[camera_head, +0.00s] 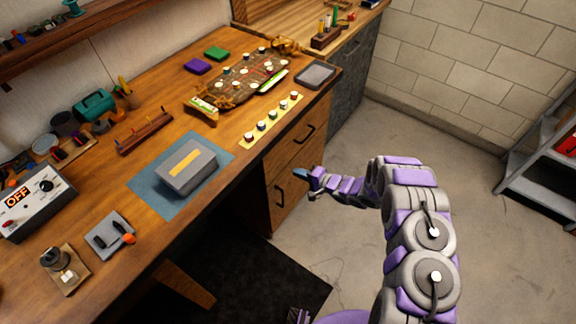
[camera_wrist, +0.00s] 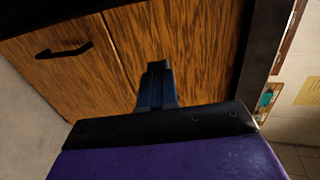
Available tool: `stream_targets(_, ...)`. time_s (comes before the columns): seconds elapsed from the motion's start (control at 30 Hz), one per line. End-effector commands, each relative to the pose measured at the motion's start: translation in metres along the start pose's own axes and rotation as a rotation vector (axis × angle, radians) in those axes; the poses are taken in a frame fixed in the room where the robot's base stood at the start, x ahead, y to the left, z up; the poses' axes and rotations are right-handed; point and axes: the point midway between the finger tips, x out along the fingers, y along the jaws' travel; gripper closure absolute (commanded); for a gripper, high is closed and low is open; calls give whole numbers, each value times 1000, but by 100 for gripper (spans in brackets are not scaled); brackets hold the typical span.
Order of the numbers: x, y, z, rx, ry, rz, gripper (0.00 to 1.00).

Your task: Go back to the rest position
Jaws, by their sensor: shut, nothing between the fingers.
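My arm, purple and grey, rises from the lower right in the head view and bends left toward the desk. My gripper (camera_head: 302,178) is in front of the desk's wooden drawers (camera_head: 290,168), below the tabletop level in the picture. In the wrist view my gripper (camera_wrist: 157,75) shows as dark blue fingers pressed together, with nothing between them. A wooden drawer front (camera_wrist: 190,50) fills the view behind the fingers. I cannot tell how far the fingertips are from it.
The wooden desk (camera_head: 130,240) holds a grey box (camera_head: 187,170) on a blue mat (camera_head: 145,185), a racetrack board (camera_head: 240,82), and a control box reading OFF (camera_head: 35,200). A dark floor mat (camera_head: 270,275) lies below. A shelf (camera_head: 540,190) stands at right. Concrete floor between is clear.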

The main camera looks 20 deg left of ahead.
Motion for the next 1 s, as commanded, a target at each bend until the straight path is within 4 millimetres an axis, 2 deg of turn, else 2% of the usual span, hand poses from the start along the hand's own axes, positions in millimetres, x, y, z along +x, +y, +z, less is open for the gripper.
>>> stream_targets(0.1,-20,0,1,0,0,7,100)
stream_targets(0.4,-50,0,2,-1,-3,6,100)
stream_targets(0.73,-59,-1,-4,-10,6,10,100)
stream_targets(0.87,-65,-7,-25,-76,60,80,100)
stream_targets(1.0,-91,-21,-66,-197,166,226,100)
